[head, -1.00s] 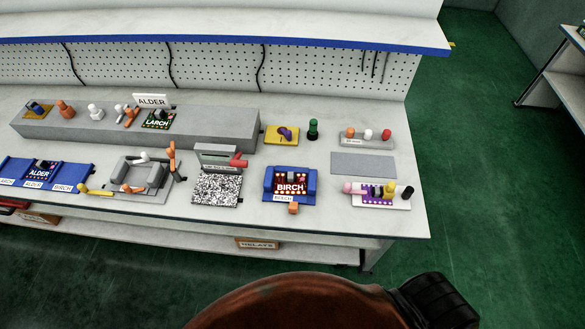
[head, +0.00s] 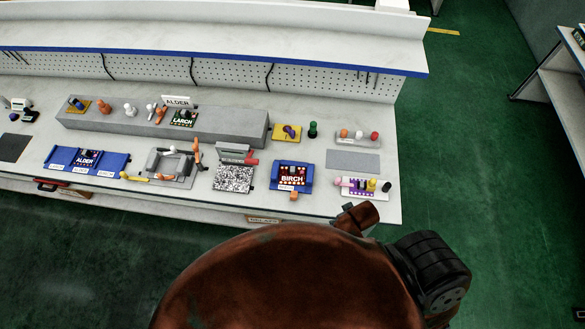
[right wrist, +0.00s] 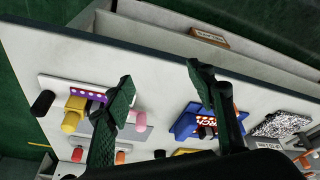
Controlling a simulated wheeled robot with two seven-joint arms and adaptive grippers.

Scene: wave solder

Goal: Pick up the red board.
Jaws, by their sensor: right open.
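The red board (head: 292,177), marked BIRCH, sits in a blue holder (head: 277,188) on the bench, right of centre in the head view. An orange block (head: 294,196) is at the holder's front edge. In the right wrist view the red board (right wrist: 204,131) shows in the blue holder (right wrist: 185,124), partly hidden by a finger. My right gripper (right wrist: 160,88) is open and empty, with its fingers spread above the bench; the board shows beyond the right-hand finger. My left gripper is not in view.
A white block with purple and yellow parts (head: 349,187) stands right of the holder. A speckled plate (head: 233,178) lies left of it. A grey pad (head: 352,160) is behind right. A dark board marked ALDER (head: 88,158) sits in a long blue tray (head: 57,157).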

